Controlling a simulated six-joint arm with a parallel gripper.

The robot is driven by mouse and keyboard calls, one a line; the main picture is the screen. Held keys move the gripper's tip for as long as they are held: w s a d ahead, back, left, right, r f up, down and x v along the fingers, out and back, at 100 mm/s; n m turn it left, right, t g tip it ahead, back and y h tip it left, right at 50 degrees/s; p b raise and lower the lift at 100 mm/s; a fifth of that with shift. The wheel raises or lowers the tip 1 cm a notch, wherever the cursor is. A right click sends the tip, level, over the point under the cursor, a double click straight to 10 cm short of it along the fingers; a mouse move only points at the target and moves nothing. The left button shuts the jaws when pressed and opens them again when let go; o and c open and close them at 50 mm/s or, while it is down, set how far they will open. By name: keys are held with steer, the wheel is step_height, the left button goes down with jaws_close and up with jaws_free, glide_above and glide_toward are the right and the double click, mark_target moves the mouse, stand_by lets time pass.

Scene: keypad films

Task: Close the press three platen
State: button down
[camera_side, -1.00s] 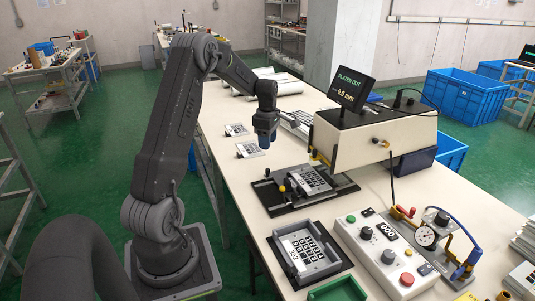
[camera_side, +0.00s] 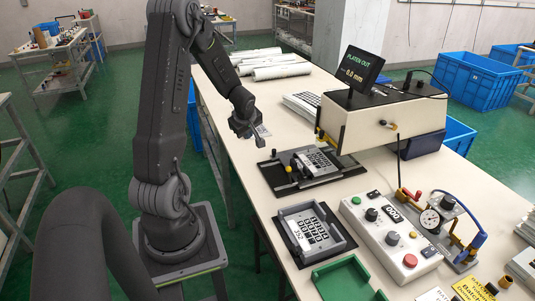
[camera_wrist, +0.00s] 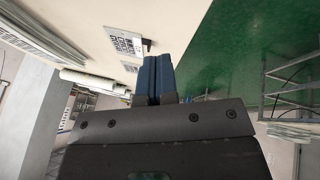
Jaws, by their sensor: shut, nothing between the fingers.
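The press (camera_side: 378,118) is a beige housing on the table. Its small screen (camera_side: 363,70) reads PLATEN OUT and 0.0 mm. The dark platen (camera_side: 275,180) sticks out of the press towards the left, with a keypad film (camera_side: 320,160) lying on it. A yellow knob (camera_side: 289,169) stands at its near left side. My gripper (camera_side: 258,143) is in the air to the left of the platen, tilted and apart from it. Its blue fingers (camera_wrist: 156,76) are together and empty in the wrist view. The platen cannot be made out in the wrist view.
A grey tray (camera_side: 282,217) with a keypad film, a control box (camera_side: 372,245) with buttons, a dial gauge (camera_side: 430,218) and a green tray (camera_side: 345,281) stand nearer. Another film (camera_wrist: 124,42) lies on the table in the wrist view. Paper rolls (camera_side: 268,72) lie farther back.

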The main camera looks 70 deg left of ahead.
steer(key=s+d+f+m+t, duration=0.25)
steer(key=d+m+t, duration=0.2)
steer(key=d, duration=0.25)
steer(key=shift+g+h, duration=0.3)
steer(key=shift+g, duration=0.05)
steer(key=x, duration=0.8)
steer(key=shift+w+a+f, duration=0.15)
steer(key=shift+w+a, duration=0.05)
steer(key=shift+a, duration=0.05)
steer(key=w, duration=0.3)
steer(key=shift+w+a+f+m, duration=0.1)
steer(key=shift+m, duration=0.15)
steer(key=shift+w, duration=0.45)
